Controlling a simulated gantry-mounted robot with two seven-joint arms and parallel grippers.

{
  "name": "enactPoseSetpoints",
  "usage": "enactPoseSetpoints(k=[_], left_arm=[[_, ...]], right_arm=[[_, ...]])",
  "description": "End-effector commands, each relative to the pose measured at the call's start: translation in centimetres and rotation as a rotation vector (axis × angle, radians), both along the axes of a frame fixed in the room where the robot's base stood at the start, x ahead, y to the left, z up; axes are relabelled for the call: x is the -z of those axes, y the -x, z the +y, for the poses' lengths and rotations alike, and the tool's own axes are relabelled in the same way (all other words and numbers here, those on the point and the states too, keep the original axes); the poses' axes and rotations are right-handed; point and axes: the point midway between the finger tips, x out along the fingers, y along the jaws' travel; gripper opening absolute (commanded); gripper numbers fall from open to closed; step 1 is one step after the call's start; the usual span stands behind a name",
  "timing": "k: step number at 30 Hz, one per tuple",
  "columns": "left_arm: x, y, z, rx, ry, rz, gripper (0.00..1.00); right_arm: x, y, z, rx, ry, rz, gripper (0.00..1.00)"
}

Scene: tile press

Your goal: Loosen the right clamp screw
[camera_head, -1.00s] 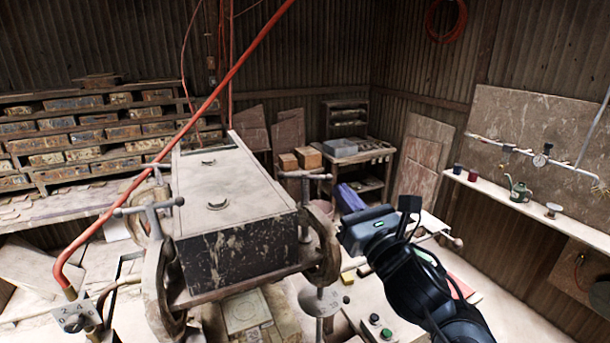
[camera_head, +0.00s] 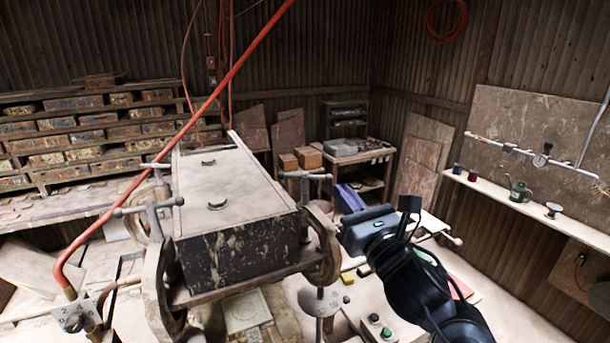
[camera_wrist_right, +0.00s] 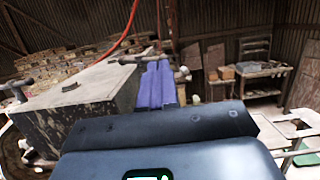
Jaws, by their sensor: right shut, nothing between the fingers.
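The right clamp screw (camera_head: 305,181) has a T-handle with a crossbar and stands upright at the right side of the large block. Its C-shaped clamp frame (camera_head: 327,245) grips the block's right edge. My right gripper (camera_head: 345,190) has blue-purple fingers that are shut together and empty. In the head view its fingertips are just right of the crossbar's right end; I cannot tell whether they touch. In the right wrist view the fingers (camera_wrist_right: 156,68) point forward, with part of a crossbar behind their tips. My left gripper is not in view.
The large block (camera_head: 235,235) with a pale top fills the middle left. The left clamp screw (camera_head: 150,210) stands on its other side. A red hose (camera_head: 190,125) crosses on the left. A bench with green and dark buttons (camera_head: 386,332) lies below my right arm.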

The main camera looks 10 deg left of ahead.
Motion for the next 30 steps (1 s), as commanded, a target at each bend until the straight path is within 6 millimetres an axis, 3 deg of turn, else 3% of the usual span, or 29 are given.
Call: enactPoseSetpoints(k=[30], left_arm=[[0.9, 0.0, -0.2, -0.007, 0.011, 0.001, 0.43]], right_arm=[[0.0, -2.6, 1.9, 0.000, -0.001, 0.000, 0.00]])
